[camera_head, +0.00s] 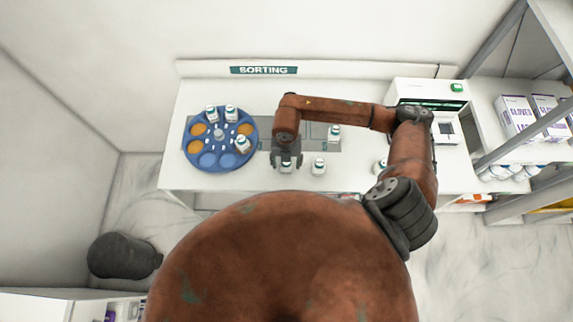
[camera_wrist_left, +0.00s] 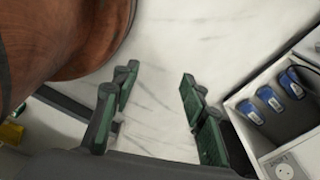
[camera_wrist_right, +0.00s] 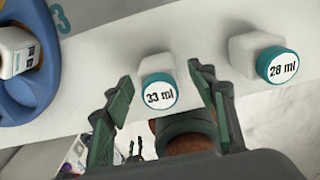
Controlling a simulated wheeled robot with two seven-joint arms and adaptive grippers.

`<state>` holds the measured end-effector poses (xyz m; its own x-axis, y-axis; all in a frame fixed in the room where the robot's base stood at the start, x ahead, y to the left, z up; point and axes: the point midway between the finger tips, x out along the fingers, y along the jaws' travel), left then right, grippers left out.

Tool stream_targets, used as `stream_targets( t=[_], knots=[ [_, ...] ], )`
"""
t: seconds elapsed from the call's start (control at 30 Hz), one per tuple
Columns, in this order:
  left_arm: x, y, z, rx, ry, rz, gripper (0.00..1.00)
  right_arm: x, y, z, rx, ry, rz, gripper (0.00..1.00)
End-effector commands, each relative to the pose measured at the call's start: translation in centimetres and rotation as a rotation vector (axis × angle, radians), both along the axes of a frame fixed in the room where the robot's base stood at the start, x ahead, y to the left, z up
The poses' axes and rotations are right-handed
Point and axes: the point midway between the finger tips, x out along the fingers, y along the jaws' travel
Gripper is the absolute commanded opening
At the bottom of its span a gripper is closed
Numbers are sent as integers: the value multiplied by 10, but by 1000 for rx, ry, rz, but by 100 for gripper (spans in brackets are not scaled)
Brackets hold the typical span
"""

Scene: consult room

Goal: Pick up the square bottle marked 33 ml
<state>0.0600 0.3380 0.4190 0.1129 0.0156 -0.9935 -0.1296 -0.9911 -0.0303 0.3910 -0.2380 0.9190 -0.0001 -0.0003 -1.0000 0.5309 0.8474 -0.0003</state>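The bottle marked 33 ml (camera_wrist_right: 158,66), with a white squarish body and a teal-rimmed cap, stands on the white counter in the right wrist view. My right gripper (camera_wrist_right: 160,78) is open, its fingers on either side of this bottle, with gaps visible. In the head view my right gripper (camera_head: 286,160) is above the counter's front part and partly hides the bottle (camera_head: 286,168). My left gripper (camera_wrist_left: 157,88) is open and empty over the marble floor in the left wrist view; it is not visible in the head view.
A bottle marked 28 ml (camera_wrist_right: 262,58) stands to the right of the 33 ml one. Another bottle (camera_head: 334,132) stands farther back. A blue round tray (camera_head: 190,130) holding several bottles is at left. A white machine (camera_head: 430,92) is at right.

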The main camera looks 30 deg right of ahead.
Motion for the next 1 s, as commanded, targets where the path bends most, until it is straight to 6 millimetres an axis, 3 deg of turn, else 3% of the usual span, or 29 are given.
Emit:
stream_targets(
  t=[0.37, 0.63, 1.0],
  knots=[
    [-21, 2, -1, 3, 26, 5, 40, 0, 0, 0, 1, 1, 1, 27],
    [-20, 3, -1, 3, 27, 4, 40, 0, 0, 0, 1, 1, 1, 8],
    [-14, 2, -3, 3, 18, 3, 40, 0, 1, 5, 2, -1, 2, 7]
  ],
)
